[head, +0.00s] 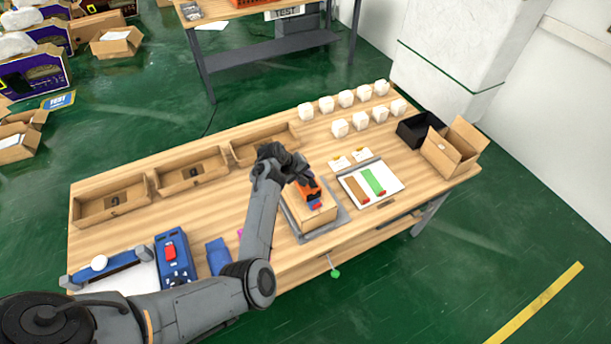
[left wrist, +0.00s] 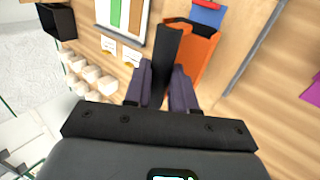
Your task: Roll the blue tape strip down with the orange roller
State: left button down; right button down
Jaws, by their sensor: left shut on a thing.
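My left gripper (head: 291,170) reaches in over a cardboard box (head: 296,208) that sits on a grey mat (head: 334,222). In the left wrist view its two fingers (left wrist: 165,92) are shut on the black handle of the orange roller (left wrist: 198,48). The orange roller also shows in the head view (head: 309,188), low over the top of the box. The blue tape strip (head: 316,206) shows at the roller's near end; it also shows in the left wrist view (left wrist: 207,14). Whether the roller touches the strip I cannot tell. My right gripper is not in view.
A white tray (head: 394,186) with brown and green strips lies right of the box. Several white cubes (head: 345,98), a black bin (head: 415,127) and an open carton (head: 446,158) stand behind. Blue devices (head: 172,258) lie front left.

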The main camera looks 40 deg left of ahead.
pick_arm(q)
jog(key=shift+f, duration=0.1)
jog(key=shift+f, duration=0.55)
dwell(0.4)
